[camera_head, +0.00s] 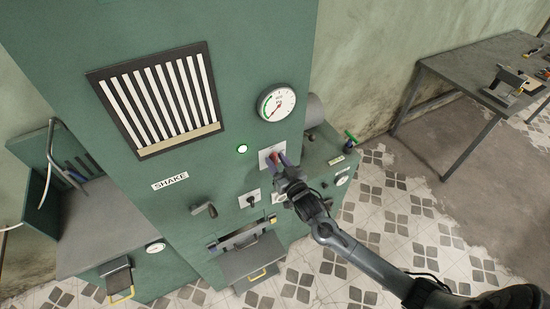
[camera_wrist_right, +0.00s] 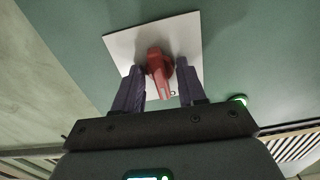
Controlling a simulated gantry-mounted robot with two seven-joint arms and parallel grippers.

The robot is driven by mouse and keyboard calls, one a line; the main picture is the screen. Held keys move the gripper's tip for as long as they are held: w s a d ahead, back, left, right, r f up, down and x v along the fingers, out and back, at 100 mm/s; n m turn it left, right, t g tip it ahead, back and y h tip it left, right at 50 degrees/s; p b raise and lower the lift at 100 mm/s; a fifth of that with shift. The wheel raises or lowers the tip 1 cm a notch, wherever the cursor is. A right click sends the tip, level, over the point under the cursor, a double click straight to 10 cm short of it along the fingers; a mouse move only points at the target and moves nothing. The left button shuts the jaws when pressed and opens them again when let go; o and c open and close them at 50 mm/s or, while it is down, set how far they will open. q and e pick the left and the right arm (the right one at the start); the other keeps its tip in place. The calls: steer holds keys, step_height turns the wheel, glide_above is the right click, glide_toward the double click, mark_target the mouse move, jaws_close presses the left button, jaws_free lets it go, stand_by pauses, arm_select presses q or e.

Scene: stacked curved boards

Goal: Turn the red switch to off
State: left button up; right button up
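The red switch (camera_wrist_right: 160,74) is a rotary knob on a white square plate (camera_wrist_right: 125,44) on the green machine. In the right wrist view it sits between the two purple fingers of my right gripper (camera_wrist_right: 164,90), with a gap visible on at least one side. In the head view the red switch (camera_head: 273,156) shows at the fingertips of my right gripper (camera_head: 278,162), partly hidden by them. The gripper is open around the switch. My left gripper does not show.
The green machine (camera_head: 245,60) carries a round gauge (camera_head: 276,103), a lit green lamp (camera_head: 242,149), a black switch (camera_head: 251,200) and a lever (camera_head: 205,210) near the switch. A grey table (camera_head: 470,62) with tools stands at right. Tiled floor lies between.

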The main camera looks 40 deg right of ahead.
steer(key=shift+s+a+r+p, duration=0.1)
steer(key=shift+s+a+p, duration=0.05)
steer(key=shift+s+p, duration=0.6)
steer(key=s, duration=0.1)
steer(key=s+p, duration=0.1)
steer(key=s, duration=0.1)
steer(key=s+a+p, duration=0.1)
steer(key=s, duration=0.1)
steer(key=shift+s, duration=0.25)
